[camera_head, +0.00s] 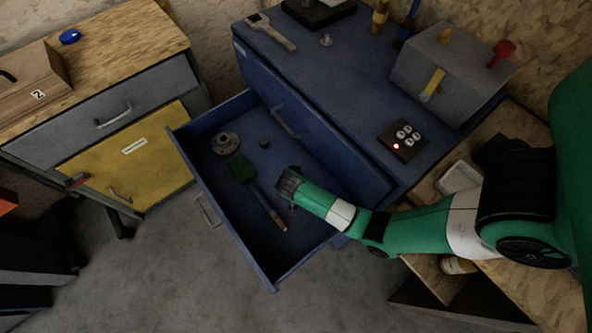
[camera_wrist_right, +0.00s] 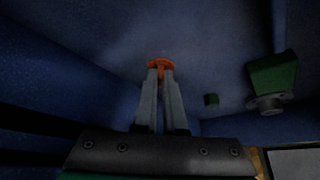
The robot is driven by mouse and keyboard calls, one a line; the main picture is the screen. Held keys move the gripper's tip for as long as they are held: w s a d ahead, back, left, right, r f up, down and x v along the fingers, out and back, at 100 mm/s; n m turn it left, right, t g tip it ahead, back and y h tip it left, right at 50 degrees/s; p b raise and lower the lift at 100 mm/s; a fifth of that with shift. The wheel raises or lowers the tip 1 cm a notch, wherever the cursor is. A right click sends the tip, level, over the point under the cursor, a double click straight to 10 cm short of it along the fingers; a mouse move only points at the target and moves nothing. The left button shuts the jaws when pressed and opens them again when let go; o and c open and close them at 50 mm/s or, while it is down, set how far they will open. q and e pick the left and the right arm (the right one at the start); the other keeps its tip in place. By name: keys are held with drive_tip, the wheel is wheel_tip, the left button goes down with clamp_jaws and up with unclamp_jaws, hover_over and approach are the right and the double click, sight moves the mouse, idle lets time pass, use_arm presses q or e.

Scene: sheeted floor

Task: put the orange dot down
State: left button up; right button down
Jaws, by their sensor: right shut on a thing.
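The orange dot (camera_wrist_right: 159,63) is a small orange piece at the tips of my right gripper (camera_wrist_right: 159,72) in the right wrist view. The two grey fingers are closed together on it. Blue drawer surface lies beyond it; I cannot tell whether the dot touches it. In the head view my right gripper (camera_head: 287,184) reaches into the open blue drawer (camera_head: 190,175). Its fingertips and the orange dot are hidden there. My left gripper is not in view.
The drawer holds a grey flanged disc (camera_head: 226,143), a green-headed brush (camera_head: 242,168) and a small green cylinder (camera_head: 264,143), which also shows in the right wrist view (camera_wrist_right: 211,100). The blue cabinet top (camera_head: 325,75) is behind. Bare drawer floor lies between these objects.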

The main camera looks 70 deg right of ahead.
drive_tip(key=f+b, duration=0.4)
drive_tip(key=shift+d+f, duration=0.15)
drive_tip(key=shift+d, duration=0.25)
drive_tip(key=shift+w+r, duration=0.1)
drive_tip(key=shift+r, duration=0.1)
drive_tip(key=shift+f, duration=0.15)
drive_tip(key=c, duration=1)
unclamp_jaws()
drive_tip(key=p+v, duration=0.8)
drive_tip(key=v, duration=0.4)
